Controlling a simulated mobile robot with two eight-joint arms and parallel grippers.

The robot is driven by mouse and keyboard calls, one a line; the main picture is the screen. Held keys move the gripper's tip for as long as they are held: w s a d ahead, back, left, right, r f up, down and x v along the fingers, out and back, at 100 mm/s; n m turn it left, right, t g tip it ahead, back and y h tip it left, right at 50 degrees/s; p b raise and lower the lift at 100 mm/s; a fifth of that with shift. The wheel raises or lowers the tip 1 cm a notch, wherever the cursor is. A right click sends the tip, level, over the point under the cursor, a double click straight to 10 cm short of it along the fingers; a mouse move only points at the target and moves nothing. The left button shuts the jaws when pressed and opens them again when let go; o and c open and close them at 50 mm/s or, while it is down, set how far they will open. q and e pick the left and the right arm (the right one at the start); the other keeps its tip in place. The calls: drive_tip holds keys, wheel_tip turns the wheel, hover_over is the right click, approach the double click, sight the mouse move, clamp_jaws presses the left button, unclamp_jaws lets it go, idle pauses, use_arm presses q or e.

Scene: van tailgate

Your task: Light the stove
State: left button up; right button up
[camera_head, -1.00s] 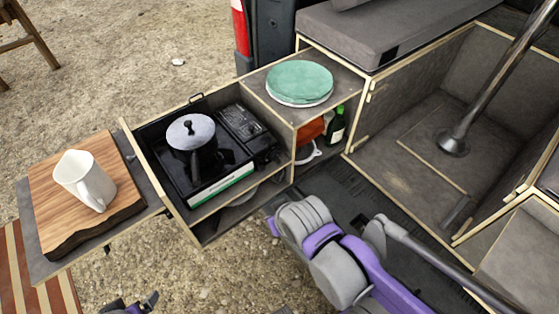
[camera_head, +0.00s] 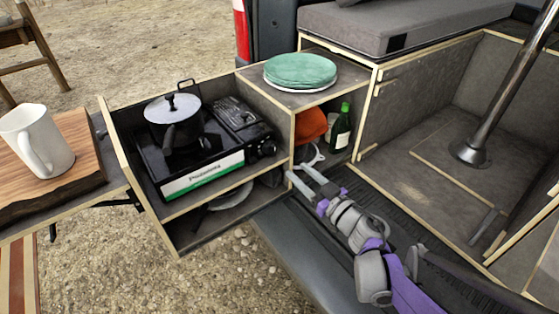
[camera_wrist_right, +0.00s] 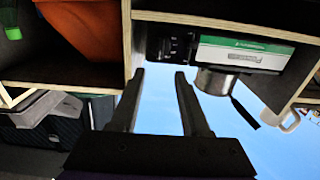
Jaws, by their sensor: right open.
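A black portable stove (camera_head: 200,180) with a white and green front label sits in the pulled-out drawer unit. Its control panel with a dark knob (camera_head: 266,148) is at its right end. A lidded pot (camera_head: 172,108) stands on it. The right wrist view, upside down, shows the stove label (camera_wrist_right: 245,52) and the dark control panel (camera_wrist_right: 172,46). My right gripper (camera_head: 302,173) is open and empty, right of and apart from the knob, near the cabinet corner. Its two fingers (camera_wrist_right: 158,75) show apart in the wrist view. My left gripper is not in view.
A wooden upright (camera_head: 292,145) separates the stove bay from the shelf with an orange item (camera_head: 310,125) and a green bottle (camera_head: 341,130). Green plates (camera_head: 300,70) lie on top. A white mug (camera_head: 38,140) stands on a board at left. Gravel in front is clear.

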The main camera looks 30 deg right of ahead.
sight(275, 149)
drive_tip(key=w, duration=0.3)
drive_tip(key=w+b, duration=0.1)
drive_tip(key=w, duration=0.6)
drive_tip(key=shift+a+r+b, duration=0.1)
drive_tip(key=shift+a+b, duration=0.2)
drive_tip(key=shift+a, duration=0.1)
clamp_jaws()
